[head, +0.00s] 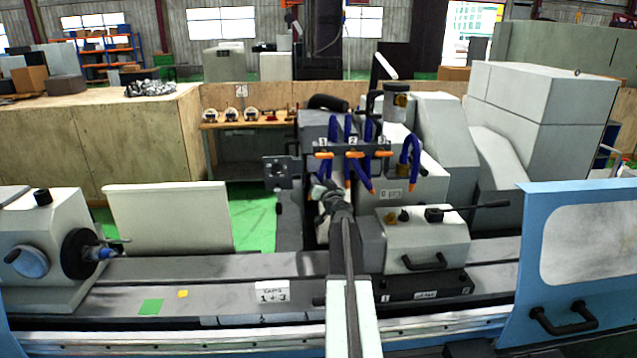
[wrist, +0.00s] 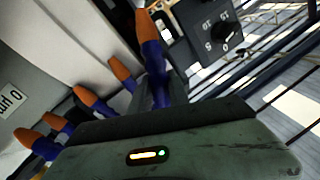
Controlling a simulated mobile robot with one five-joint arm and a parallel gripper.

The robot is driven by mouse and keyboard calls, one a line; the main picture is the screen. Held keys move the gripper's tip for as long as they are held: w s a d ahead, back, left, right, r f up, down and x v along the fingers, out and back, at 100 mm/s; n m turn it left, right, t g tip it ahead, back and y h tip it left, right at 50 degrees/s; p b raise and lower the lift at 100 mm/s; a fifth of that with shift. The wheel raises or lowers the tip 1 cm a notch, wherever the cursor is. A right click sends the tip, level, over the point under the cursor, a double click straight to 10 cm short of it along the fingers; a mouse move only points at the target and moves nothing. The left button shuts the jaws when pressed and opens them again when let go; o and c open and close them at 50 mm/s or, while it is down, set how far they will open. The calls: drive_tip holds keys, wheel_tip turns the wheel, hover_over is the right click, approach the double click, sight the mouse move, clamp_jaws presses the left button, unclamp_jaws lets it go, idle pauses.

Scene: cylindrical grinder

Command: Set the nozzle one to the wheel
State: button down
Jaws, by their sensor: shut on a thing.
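The nozzles are blue segmented hoses with orange tips on a dark bar (head: 376,152) with plates 1, 2 and 3, in the middle of the head view. My gripper (head: 326,190) is at the left end of this group, below plate 1. In the wrist view my gripper is shut on a blue hose (wrist: 157,80), whose orange tip (wrist: 146,25) sticks out beyond the jaws. By its place under plate 1 this looks like nozzle one, but my arm and gripper hide much of it. The grinding wheel itself I cannot make out.
Other orange nozzle tips (wrist: 92,97) stand close on the left in the wrist view. A dark box with a dial (wrist: 210,30) is near the held tip. A card reading 1 + 3 (head: 272,293) is on the machine bed. A blue door (head: 575,255) stands at the right.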

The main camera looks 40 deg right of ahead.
drive_tip(key=d+n, duration=0.1)
drive_tip(key=s+d+n, duration=0.1)
drive_tip(key=s+n+g+p, duration=0.1)
drive_tip(key=n, duration=0.1)
drive_tip(key=shift+s+d+f, duration=0.2)
drive_tip(key=shift+d+f, duration=0.15)
drive_tip(key=shift+d, duration=0.05)
drive_tip(key=c, duration=1.3)
unclamp_jaws()
drive_tip(key=shift+o, duration=0.2)
drive_tip(key=v, duration=0.7)
drive_tip(key=shift+s+a+p, duration=0.2)
drive_tip(key=shift+s+p, duration=0.15)
